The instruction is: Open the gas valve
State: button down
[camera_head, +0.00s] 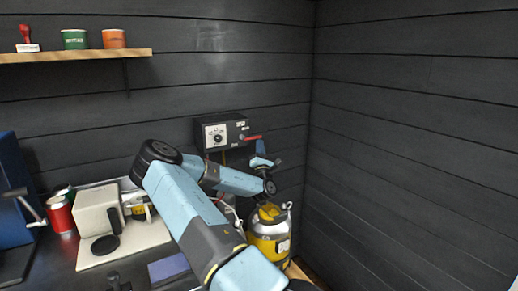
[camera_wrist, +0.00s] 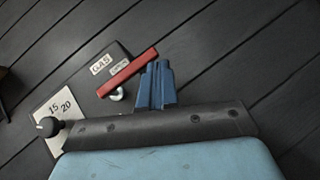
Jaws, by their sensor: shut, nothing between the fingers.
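The gas valve is a red lever (camera_wrist: 127,73) on the side of a dark wall box (camera_wrist: 85,98), beside a "GAS" label and a smaller label that I cannot read for sure. In the head view the box (camera_head: 224,131) hangs on the back wall, and the red lever (camera_head: 252,137) sticks out at its right. My gripper (camera_wrist: 157,68) is shut and empty, its blue fingers beside the lever's outer end. I cannot tell whether they touch it. In the head view my gripper (camera_head: 260,148) is just below and right of the lever.
A yellow and silver canister (camera_head: 268,238) stands below the arm. A beige machine (camera_head: 100,212) and a red can (camera_head: 60,214) are on the counter at left. A shelf (camera_head: 75,56) holds cups and a stamp. The right wall side is clear.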

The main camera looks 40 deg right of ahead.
aim_at(259, 136)
jog(key=shift+r, duration=0.15)
jog(key=r, duration=0.4)
jog(key=shift+s+a+r, duration=0.1)
jog(key=shift+s+a, duration=0.05)
jog(key=shift+s, duration=0.05)
jog(key=shift+a+r, duration=0.15)
jog(key=shift+r, duration=0.1)
jog(key=s+a+r, duration=0.6)
jog(key=s+r, duration=0.2)
jog(key=s, duration=0.4)
jog(key=shift+f, duration=0.1)
